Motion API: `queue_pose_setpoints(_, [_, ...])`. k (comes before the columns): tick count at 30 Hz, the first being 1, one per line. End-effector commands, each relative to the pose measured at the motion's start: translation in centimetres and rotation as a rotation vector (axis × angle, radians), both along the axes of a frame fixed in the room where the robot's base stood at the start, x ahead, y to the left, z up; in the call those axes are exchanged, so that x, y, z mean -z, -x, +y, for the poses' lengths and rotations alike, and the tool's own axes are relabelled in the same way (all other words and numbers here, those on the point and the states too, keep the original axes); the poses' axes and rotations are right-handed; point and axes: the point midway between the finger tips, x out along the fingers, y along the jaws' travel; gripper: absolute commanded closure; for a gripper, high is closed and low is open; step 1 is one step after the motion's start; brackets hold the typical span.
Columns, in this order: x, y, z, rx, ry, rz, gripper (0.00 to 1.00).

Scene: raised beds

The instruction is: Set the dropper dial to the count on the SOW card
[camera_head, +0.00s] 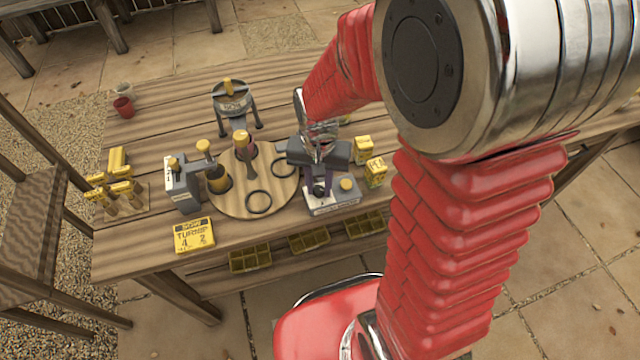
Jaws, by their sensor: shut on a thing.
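The yellow SOW card (194,235) lies at the front left of the table; it reads TURNIP, with a 4 and what looks like a 2 below. A grey box (346,196) with a white label strip and a yellow button stands right of the round wooden board. It seems to be the dropper, but its label is too small to read. My gripper (320,187) points down at this box and is shut on what looks like its dark knob. The jaws hide most of the knob, and I cannot read its setting.
A round board (225,204) holds rings and yellow-topped tools. A legged grey pot (233,104) stands behind it, a grey stand (183,187) at its left. Small yellow boxes (363,148) sit close right of my gripper. Seed trays (308,241) lie below the front edge.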

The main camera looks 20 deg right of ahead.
Motion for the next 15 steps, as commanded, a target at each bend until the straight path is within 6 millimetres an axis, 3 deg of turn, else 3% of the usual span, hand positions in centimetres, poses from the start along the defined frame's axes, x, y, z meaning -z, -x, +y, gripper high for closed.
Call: queue_pose_setpoints(15, [-0.15,-0.3,-0.05,0.488,-0.001,-0.01,1.0])
